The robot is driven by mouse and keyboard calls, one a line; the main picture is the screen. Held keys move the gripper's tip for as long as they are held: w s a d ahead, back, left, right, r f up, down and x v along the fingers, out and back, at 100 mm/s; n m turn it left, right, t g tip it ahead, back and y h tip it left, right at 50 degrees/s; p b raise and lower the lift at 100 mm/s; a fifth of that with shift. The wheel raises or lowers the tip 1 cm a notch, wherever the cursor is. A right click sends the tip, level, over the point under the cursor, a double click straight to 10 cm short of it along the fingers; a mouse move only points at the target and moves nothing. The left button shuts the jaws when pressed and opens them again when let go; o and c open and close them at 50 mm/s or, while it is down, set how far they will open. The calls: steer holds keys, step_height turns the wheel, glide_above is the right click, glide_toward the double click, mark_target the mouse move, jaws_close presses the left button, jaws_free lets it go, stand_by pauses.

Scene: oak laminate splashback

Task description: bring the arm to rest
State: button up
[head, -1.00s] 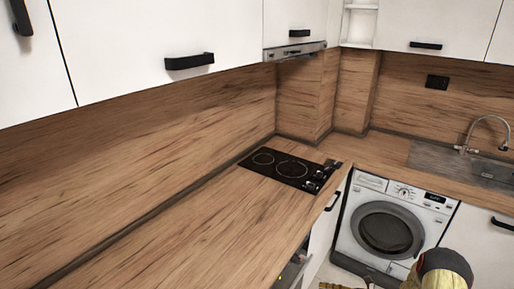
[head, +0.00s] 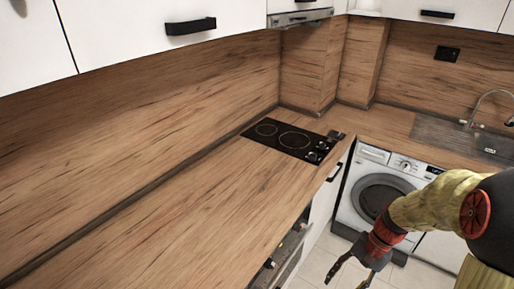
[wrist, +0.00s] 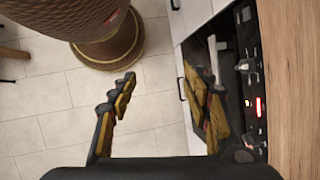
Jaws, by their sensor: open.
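My arm reaches in from the right in the head view, yellow with red and black parts. My gripper (head: 347,280) hangs low over the floor in front of the cabinets, pointing down and to the left. In the wrist view my gripper (wrist: 160,75) has its two yellow-and-black fingers wide apart. Nothing is between them but the pale tiled floor (wrist: 150,130) below.
The wooden worktop (head: 190,215) with a black hob (head: 293,138) runs along the left. A washing machine (head: 375,190) stands behind my arm, and a sink (head: 450,135) is at right. The oven front (wrist: 247,65) is close right of my fingers.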

steer(key=s+a+r+n+t+h, duration=0.2)
steer(key=s+a+r+n+t, duration=0.1)
steer(key=r, duration=0.8)
steer(key=s+a+r+n+t+h, duration=0.2)
steer(key=s+r, duration=0.5)
steer(key=r, duration=0.4)
steer(key=a+n+t, duration=0.1)
steer(key=n+t, duration=0.1)
steer(key=n, duration=0.1)
steer(key=shift+t+h, duration=0.3)
steer(key=shift+w+f, duration=0.1)
steer(key=shift+w, duration=0.05)
steer(key=shift+c, duration=0.2)
steer(key=shift+c, duration=0.5)
